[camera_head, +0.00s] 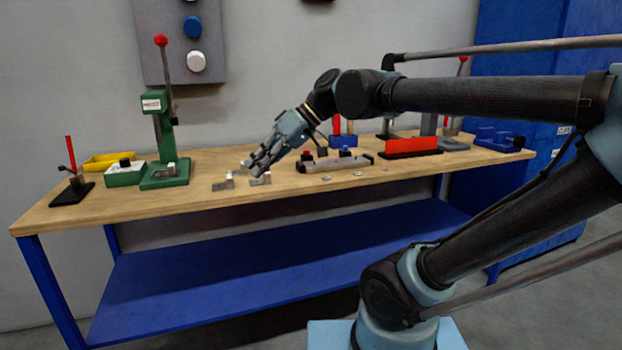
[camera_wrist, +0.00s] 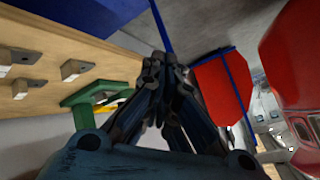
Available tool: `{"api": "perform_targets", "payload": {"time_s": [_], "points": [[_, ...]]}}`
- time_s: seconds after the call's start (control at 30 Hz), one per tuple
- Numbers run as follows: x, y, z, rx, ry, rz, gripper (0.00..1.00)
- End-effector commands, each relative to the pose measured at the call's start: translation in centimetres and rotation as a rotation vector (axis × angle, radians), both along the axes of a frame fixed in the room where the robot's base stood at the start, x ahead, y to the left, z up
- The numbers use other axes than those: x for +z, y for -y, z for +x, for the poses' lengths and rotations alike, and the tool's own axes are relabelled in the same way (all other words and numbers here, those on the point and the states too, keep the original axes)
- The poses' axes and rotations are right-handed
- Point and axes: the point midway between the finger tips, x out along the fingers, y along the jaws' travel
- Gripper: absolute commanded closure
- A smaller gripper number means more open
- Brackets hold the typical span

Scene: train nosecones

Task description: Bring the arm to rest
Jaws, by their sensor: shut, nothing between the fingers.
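My gripper (camera_head: 249,167) is at the end of my arm in the head view, over the wooden workbench (camera_head: 150,196), close to small metal blocks. My arm reaches in from the right side of the picture and bends down toward the bench. In the wrist view my gripper (camera_wrist: 158,62) has its fingers together, with nothing seen between them. From the head view alone I cannot tell how high it is above the bench top.
A green press (camera_head: 164,130) with a red-knobbed lever stands left of my gripper. Small metal blocks (camera_head: 224,185) lie near the front edge. A grey fixture (camera_head: 334,164) and a red block (camera_head: 412,146) are to the right. In the wrist view a large red shape (camera_wrist: 222,88) shows.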

Motion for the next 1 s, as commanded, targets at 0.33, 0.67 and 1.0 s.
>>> {"api": "perform_targets", "payload": {"time_s": [0.33, 0.67, 1.0], "points": [[-13.1, 14.0, 3.1, -0.436, -0.062, -0.332, 1.00], [-22.8, 26.8, 1.3, -0.871, -0.135, -0.608, 1.00], [-26.0, 31.5, -0.5, -1.047, -0.163, -0.715, 1.00]]}}
